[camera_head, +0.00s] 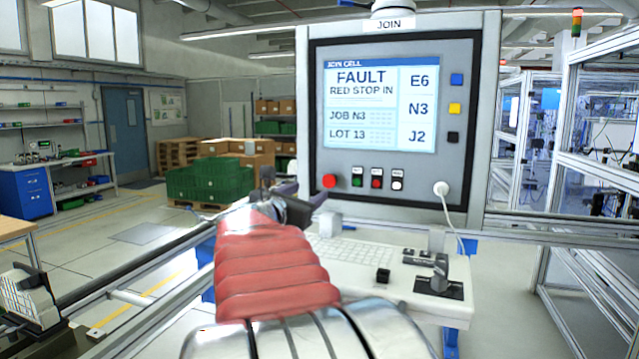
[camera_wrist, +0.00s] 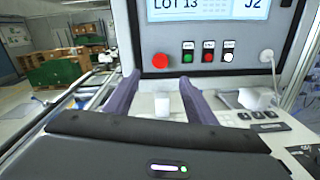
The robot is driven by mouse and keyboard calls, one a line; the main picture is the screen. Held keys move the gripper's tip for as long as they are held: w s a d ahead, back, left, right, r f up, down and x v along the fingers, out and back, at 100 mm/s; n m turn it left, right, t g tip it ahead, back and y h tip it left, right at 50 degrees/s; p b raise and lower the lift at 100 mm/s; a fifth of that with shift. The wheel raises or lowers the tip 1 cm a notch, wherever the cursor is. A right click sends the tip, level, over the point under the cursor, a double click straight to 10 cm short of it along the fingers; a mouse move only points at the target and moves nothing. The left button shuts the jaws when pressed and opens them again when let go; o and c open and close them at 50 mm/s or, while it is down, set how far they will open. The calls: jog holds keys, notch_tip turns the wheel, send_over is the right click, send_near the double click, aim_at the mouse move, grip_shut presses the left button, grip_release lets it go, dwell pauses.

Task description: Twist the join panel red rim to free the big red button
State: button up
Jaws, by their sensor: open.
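The big red button (camera_head: 329,181) sits at the lower left of the JOIN panel (camera_head: 471,120). It also shows in the wrist view (camera_wrist: 160,61), above and between my fingers. Its rim cannot be told apart from the cap at this size. The panel screen (camera_head: 380,110) reads "FAULT RED STOP IN". My gripper (camera_head: 292,190) is in front of the panel, to the left of and a little below the button in the head view. In the wrist view its two purple fingers (camera_wrist: 157,88) are spread apart, with nothing held, short of the button.
Green, red and white small buttons (camera_head: 376,182) sit right of the red button. A white plug with a cable (camera_head: 441,188) is at the panel's lower right. Below are a keyboard shelf (camera_head: 345,250) and a dark-based lever (camera_head: 439,280). Green crates (camera_head: 210,180) stand behind left.

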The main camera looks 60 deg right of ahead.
aim_at(327, 181)
jog(key=d, duration=0.4)
jog(key=w+d, duration=0.1)
jog(key=d, duration=0.8)
jog(key=shift+w+d, duration=0.15)
jog(key=shift+d, duration=0.15)
jog(key=shift+c, duration=0.4)
